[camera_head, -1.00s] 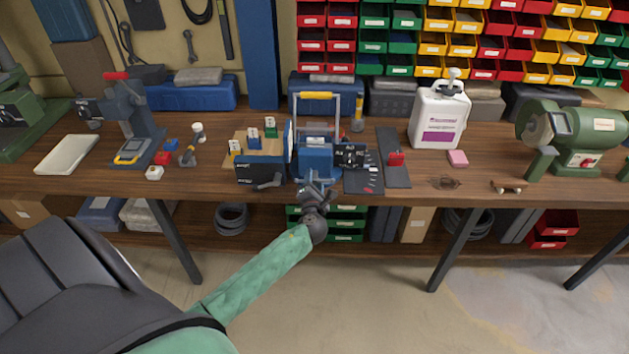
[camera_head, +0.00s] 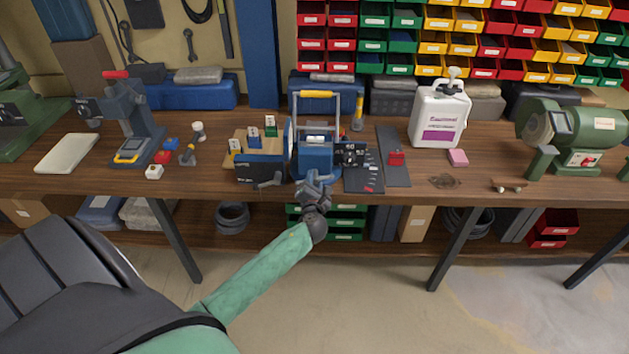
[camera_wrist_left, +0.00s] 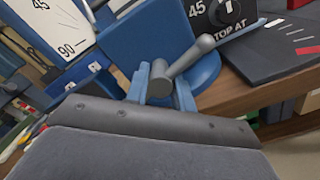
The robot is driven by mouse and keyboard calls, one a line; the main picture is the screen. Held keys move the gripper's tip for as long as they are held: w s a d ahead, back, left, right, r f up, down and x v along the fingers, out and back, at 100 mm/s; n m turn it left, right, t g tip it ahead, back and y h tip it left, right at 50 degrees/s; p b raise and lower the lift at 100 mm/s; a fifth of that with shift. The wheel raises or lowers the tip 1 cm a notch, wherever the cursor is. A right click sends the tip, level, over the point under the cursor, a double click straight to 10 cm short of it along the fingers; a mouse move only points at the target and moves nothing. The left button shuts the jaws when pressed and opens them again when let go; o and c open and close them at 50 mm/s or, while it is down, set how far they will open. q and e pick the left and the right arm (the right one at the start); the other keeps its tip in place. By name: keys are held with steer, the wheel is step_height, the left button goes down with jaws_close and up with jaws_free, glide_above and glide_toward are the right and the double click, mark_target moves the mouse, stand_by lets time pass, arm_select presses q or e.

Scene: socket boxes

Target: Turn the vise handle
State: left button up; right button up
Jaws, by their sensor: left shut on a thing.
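The blue vise (camera_head: 316,160) stands at the front edge of the workbench. Its grey handle (camera_wrist_left: 190,57), a slanted bar with a rounded end, shows in the left wrist view. My left gripper (camera_head: 315,184) is in front of the vise, and its fingers (camera_wrist_left: 162,88) are shut on the handle near its hub. The handle's bar sticks out from between the fingers toward the upper right. A black dial (camera_wrist_left: 225,12) with white numbers is beside the vise. In the head view my gripper hides most of the handle. My right gripper is not in view.
A white jug (camera_head: 440,115) and a green grinder (camera_head: 575,135) stand further right. The floor before the bench is clear.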

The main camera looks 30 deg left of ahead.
arm_select(q)
steer(key=n, duration=0.3)
steer(key=shift+n+b, duration=0.3)
steer(key=shift+f+n+b, duration=0.1)
steer(key=shift+n+b, duration=0.2)
steer(key=shift+n, duration=1.1)
steer(key=shift+n+b, duration=0.3)
steer(key=shift+n, duration=0.1)
steer(key=n+b, duration=0.1)
steer(key=n, duration=0.1)
steer(key=shift+n, duration=0.4)
steer(key=n+b, duration=0.5)
steer(key=n, duration=0.5)
steer(key=shift+n, duration=0.4)
steer(key=n+b, duration=0.3)
steer(key=n, duration=0.6)
steer(key=shift+r+n, duration=0.2)
steer(key=shift+n, duration=1.5)
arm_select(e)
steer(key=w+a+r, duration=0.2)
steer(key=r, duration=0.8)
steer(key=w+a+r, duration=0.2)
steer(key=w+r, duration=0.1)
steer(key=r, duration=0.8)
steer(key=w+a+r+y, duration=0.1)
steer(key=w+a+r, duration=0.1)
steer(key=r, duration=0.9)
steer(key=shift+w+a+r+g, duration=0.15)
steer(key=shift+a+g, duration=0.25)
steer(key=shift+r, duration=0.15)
